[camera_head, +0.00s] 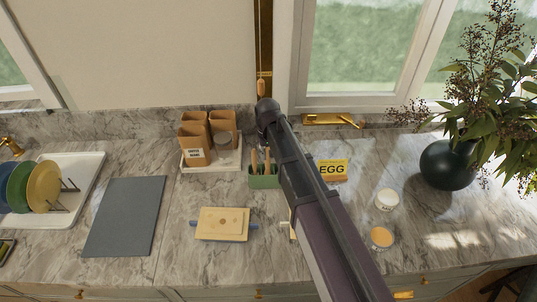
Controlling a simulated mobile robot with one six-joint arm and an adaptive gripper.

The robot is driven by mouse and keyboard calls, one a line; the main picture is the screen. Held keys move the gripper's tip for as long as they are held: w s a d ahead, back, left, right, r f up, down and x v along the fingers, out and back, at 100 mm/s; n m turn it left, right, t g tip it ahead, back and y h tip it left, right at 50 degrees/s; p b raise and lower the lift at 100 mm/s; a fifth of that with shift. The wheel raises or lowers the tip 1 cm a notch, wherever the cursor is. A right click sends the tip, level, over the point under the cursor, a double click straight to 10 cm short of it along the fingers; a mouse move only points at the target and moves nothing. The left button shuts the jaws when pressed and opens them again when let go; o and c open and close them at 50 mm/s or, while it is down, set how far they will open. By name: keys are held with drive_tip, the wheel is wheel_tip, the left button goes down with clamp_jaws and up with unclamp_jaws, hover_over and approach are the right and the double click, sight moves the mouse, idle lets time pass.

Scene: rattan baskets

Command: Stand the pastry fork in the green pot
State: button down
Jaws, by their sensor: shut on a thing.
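The green pot (264,182) stands on the marble counter near the middle, just left of my arm. Several utensils with wooden handles (254,160) stand upright in it. I cannot make out a pastry fork among them or anywhere else in view. My dark arm crosses from the lower right up to the wall behind the pot and covers part of the counter. My gripper does not show; the arm hides what lies behind it.
Left of the pot are brown containers on a tray (189,166), a butter dish (222,223), a grey board (124,217) and a plate rack (79,205). Right are a yellow egg box (332,170), two small jars (387,199) and a dark vase (449,165).

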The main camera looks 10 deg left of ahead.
idle(0.3)
drive_tip(key=shift+c, duration=2.4)
unclamp_jaws()
drive_tip(key=shift+r, duration=0.15)
